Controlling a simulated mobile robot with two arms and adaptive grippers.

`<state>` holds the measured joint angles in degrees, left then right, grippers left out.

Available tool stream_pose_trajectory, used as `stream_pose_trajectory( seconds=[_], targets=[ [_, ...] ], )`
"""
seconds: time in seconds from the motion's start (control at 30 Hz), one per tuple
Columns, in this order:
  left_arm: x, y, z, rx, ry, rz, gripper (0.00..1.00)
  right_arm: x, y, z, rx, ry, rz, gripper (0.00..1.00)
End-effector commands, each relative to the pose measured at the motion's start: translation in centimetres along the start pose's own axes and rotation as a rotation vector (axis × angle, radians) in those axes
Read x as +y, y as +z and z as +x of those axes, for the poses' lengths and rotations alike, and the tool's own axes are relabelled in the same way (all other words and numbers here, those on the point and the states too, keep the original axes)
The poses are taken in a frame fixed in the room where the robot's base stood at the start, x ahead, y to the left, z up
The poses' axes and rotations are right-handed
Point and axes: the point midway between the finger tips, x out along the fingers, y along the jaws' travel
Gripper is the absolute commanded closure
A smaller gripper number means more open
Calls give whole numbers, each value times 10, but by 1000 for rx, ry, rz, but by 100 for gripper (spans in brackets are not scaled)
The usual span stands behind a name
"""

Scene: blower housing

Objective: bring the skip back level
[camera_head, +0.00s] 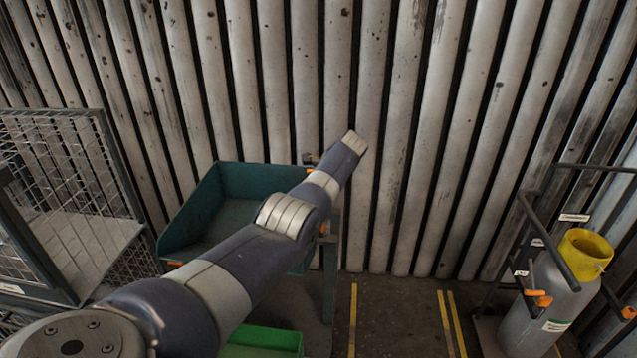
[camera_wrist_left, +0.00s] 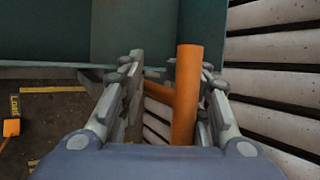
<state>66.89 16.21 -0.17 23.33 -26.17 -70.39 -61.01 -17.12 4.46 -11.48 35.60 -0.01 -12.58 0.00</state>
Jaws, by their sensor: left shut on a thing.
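The skip (camera_head: 205,205) is a dark teal open tub near the ribbed wall, left of centre in the head view. I see into its empty-looking inside; its exact tilt is hard to judge. Its teal side (camera_wrist_left: 145,30) fills the top of the left wrist view. My left gripper (camera_wrist_left: 168,85) is shut on an orange handle (camera_wrist_left: 186,95), an upright bar with a short side branch, beside the skip. In the head view my left arm crosses over the skip's right part and hides most of the gripper. My right gripper is not in view.
A wire mesh cage (camera_head: 70,185) stands at the left. A grey cylinder with a yellow collar (camera_head: 585,252) stands in a dark frame at the right. A bright green box (camera_head: 268,340) lies at the bottom. The floor between yellow lines (camera_head: 448,320) is clear.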

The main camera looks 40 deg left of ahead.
Motion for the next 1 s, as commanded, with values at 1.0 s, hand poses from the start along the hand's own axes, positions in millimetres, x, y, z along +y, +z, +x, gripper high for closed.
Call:
stream_pose_trajectory(
  seconds=[1.0],
  targets=[
    [-12,2,-13,2,-32,-7,66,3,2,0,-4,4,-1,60]
  ],
)
